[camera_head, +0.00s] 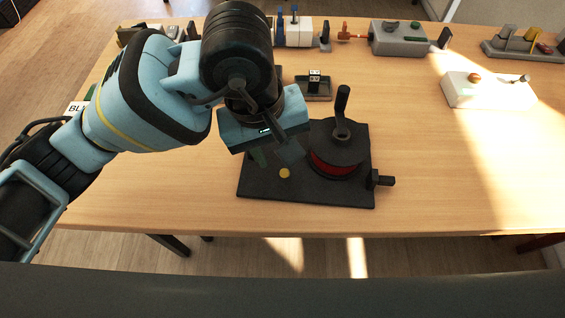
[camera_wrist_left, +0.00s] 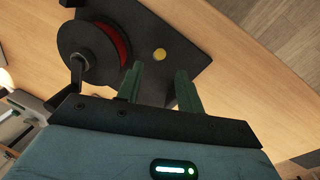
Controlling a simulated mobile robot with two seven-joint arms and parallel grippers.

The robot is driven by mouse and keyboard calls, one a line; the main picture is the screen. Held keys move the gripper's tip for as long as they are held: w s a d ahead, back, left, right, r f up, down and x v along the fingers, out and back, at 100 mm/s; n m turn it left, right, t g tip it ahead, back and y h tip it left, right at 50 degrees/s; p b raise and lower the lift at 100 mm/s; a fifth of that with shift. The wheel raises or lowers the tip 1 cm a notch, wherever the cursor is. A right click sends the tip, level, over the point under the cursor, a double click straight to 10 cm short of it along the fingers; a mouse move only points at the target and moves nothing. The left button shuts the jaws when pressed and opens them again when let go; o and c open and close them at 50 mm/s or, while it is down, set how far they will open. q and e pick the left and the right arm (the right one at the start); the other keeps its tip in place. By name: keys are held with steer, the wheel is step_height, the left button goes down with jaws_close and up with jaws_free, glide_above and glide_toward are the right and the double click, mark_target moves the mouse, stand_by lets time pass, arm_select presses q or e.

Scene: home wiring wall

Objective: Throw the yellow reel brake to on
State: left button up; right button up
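The reel unit has a black base plate (camera_head: 255,184) carrying a black drum with a red band (camera_head: 335,168) and an upright crank handle (camera_head: 341,103). A yellow round mark (camera_head: 284,173) lies on the plate, left of the drum. It also shows in the wrist view (camera_wrist_left: 159,54). A black block-ended stub (camera_head: 382,180) sticks out at the plate's right side. My left gripper (camera_head: 274,156) is over the plate's left part, left of the drum. Its fingers (camera_wrist_left: 160,88) are apart with nothing between them. Any brake lever under the gripper is hidden. My right gripper is not in view.
A small device (camera_head: 314,86) stands behind the reel unit. A white box (camera_head: 487,90) sits at right, a grey box (camera_head: 398,39) and other fixtures along the back. The wooden table (camera_head: 440,190) is clear right of the reel unit.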

mark_target(283, 170)
arm_select(q)
steer(key=shift+w+d+f, duration=0.1)
steer(key=shift+d+f, duration=0.1)
steer(key=shift+f, duration=0.8)
steer(key=shift+d+f, duration=0.15)
steer(key=shift+f, duration=0.9)
steer(key=shift+w+d+f, duration=0.1)
steer(key=shift+d+f, duration=0.1)
steer(key=shift+f, duration=0.8)
jaws_close()
